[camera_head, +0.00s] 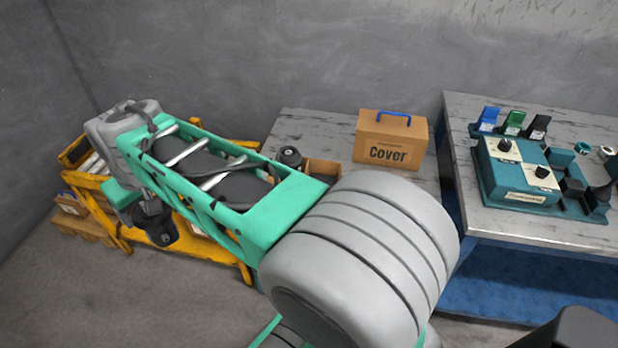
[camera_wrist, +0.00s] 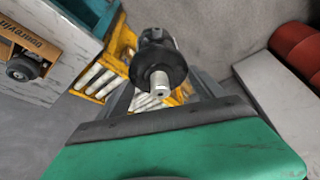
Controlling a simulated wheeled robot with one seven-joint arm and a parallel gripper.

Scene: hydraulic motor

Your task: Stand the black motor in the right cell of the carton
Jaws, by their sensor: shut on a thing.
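A black motor (camera_head: 162,235) hangs from my gripper (camera_head: 150,212) at the left of the head view, in front of the yellow rack. In the wrist view the motor (camera_wrist: 155,62) shows with its silver shaft pointing toward the camera, and my gripper is shut on it. An open carton (camera_head: 322,169) stands on the middle table, partly hidden behind my arm. Another dark motor (camera_head: 291,157) shows at the left of the carton; my arm hides its lower part. I cannot see the floor of the carton's cells. My gripper is well left of the carton.
A closed cardboard box marked "Cover" (camera_head: 390,142) with a blue handle stands right of the carton. The right table (camera_head: 480,235) holds a teal fixture (camera_head: 520,170) and several small parts. The yellow rack (camera_head: 120,222) is at the left. Bare floor lies in front.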

